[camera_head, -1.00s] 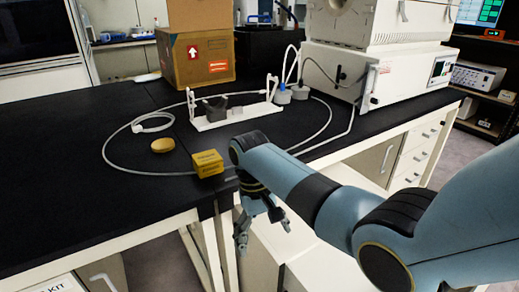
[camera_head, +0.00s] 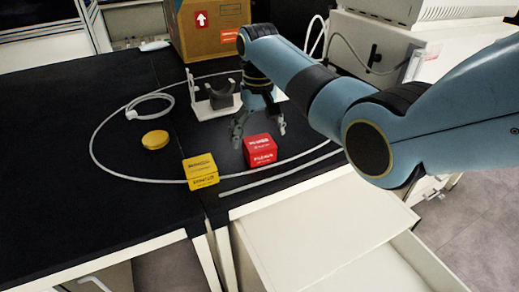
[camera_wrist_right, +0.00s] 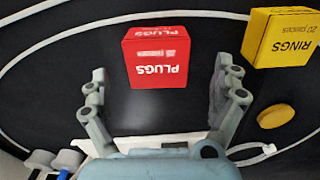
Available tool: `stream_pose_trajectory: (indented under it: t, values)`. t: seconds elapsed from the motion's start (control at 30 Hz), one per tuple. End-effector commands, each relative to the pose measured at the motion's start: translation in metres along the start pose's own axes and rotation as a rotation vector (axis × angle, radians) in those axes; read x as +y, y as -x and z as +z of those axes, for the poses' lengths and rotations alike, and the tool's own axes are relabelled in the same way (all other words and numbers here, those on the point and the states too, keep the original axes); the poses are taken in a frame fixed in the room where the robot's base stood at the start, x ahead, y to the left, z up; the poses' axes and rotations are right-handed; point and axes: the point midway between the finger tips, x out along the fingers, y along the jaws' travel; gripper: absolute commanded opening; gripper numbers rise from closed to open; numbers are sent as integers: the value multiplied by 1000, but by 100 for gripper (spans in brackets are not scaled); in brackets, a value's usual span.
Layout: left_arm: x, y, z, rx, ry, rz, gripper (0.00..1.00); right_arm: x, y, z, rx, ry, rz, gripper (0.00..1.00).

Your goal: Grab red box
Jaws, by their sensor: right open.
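The red box (camera_head: 261,150), lettered PLUGS, sits on the black bench top beside the yellow box. It also shows in the right wrist view (camera_wrist_right: 157,58), just beyond the gap between my fingers. My right gripper (camera_head: 260,132) hangs above and just behind the red box, fingers spread and empty. In the right wrist view the open gripper (camera_wrist_right: 160,100) has one finger on each side of the gap, apart from the box. My left gripper is not in view.
A yellow box (camera_head: 200,171) lettered RINGS and a round yellow lid (camera_head: 155,139) lie left of the red box. A white tube (camera_head: 93,150) loops around them. A white stand (camera_head: 205,110) and a cardboard box (camera_head: 205,30) are behind. An open drawer (camera_head: 390,270) is in front.

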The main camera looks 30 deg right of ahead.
Motion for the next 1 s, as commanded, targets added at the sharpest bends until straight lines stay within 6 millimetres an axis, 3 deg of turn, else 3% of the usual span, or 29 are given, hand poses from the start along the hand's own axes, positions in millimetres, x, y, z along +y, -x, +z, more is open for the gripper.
stream_pose_trajectory:
  t: [0.3,0.57,1.0]
  values:
    - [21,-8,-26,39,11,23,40,2,-46,-1,-3,0,1,96]
    - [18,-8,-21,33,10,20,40,2,-48,-2,-1,0,1,96]
    - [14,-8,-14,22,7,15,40,2,-48,-1,-1,0,1,40]
